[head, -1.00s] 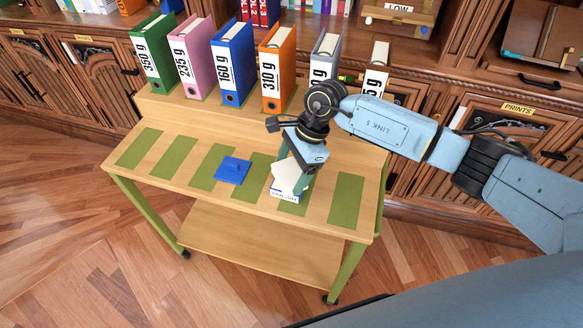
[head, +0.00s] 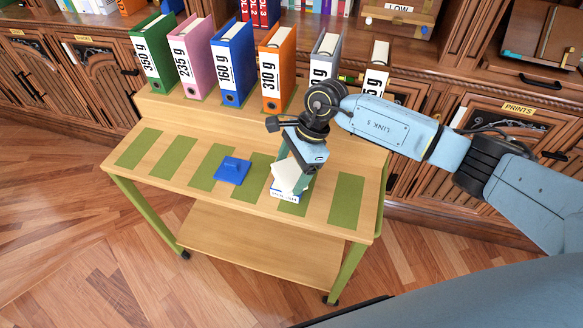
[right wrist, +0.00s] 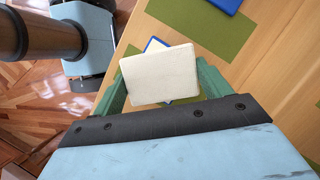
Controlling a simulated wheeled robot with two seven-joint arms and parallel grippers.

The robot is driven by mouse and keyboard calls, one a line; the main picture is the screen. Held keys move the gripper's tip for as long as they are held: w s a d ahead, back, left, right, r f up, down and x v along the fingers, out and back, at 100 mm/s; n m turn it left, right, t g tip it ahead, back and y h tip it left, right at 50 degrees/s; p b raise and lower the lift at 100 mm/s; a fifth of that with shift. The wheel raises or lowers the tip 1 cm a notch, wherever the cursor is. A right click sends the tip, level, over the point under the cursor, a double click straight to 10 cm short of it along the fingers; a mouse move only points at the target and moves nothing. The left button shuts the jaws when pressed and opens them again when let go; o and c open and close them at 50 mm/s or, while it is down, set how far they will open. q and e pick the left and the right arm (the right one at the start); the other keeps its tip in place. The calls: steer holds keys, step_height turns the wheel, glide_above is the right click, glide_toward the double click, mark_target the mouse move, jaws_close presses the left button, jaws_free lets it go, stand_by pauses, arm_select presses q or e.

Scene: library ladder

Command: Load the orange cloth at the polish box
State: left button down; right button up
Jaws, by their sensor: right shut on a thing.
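No orange cloth shows in either view, and I cannot pick out a polish box for sure. My right gripper (head: 298,172) points down over the front shelf of the wooden cart (head: 225,262). Its green fingers are shut on a cream block (right wrist: 160,75), which also shows in the head view (head: 286,174). Below the block is a blue-edged box with a small white label (head: 284,195), its print too small to read. I cannot tell whether block and box touch. A flat blue piece with a raised grip (head: 232,171) lies to the left. My left gripper is out of view.
Several upright binders with gram labels, among them an orange one (head: 277,68), stand on the cart's raised back shelf. Green strips (head: 139,148) mark the front shelf; those at the left and far right are bare. Wooden cabinets (head: 95,65) stand behind.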

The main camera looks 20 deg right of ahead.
mark_target(292, 172)
steer(key=shift+r+p, duration=2.1)
steer(key=shift+r, duration=1.4)
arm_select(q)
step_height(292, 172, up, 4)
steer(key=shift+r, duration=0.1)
arm_select(e)
steer(key=shift+d+r+n, duration=0.1)
steer(key=shift+r+n, duration=0.25)
steer(key=shift+n, duration=0.15)
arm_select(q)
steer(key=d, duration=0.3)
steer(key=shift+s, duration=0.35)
arm_select(e)
steer(key=s+d+r+n+g+h, duration=0.2)
steer(key=d+r+n, duration=0.1)
steer(key=n, duration=0.4)
steer(key=s+d+r+n+g+h, duration=0.2)
steer(key=d+r+n, duration=0.1)
steer(key=r+n, duration=0.3)
steer(key=shift+d+r+n+h, duration=0.15)
steer(key=shift+r+n+h, duration=0.15)
steer(key=shift+n, duration=0.9)
